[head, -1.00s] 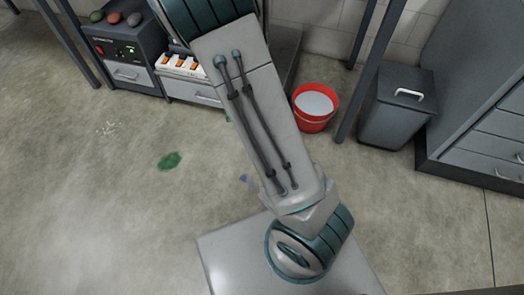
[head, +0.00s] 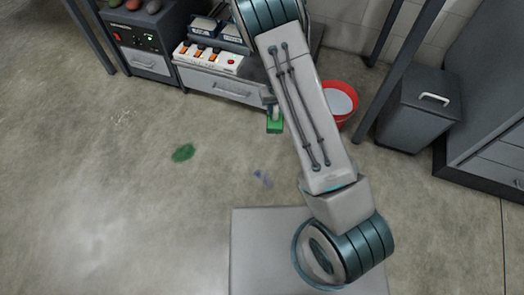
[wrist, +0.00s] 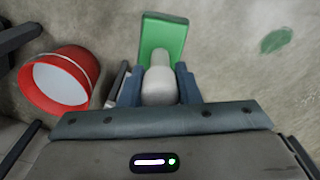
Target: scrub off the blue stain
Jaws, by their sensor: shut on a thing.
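The blue stain (head: 262,178) is a small smear on the concrete floor, left of my arm in the head view. I cannot make it out in the wrist view. My gripper (wrist: 158,90) is shut on the pale handle of a green scrubber (wrist: 163,38). The scrubber's flat green block also shows beside my arm in the head view (head: 274,125). In that view it appears beyond the blue stain, apart from it. My arm hides most of the gripper there.
A green stain (head: 183,153) lies farther left on the floor. A red bucket (head: 342,99) of pale liquid stands right of my arm, near a dark post and a grey bin (head: 418,108). Cabinets line the back. The floor at left is clear.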

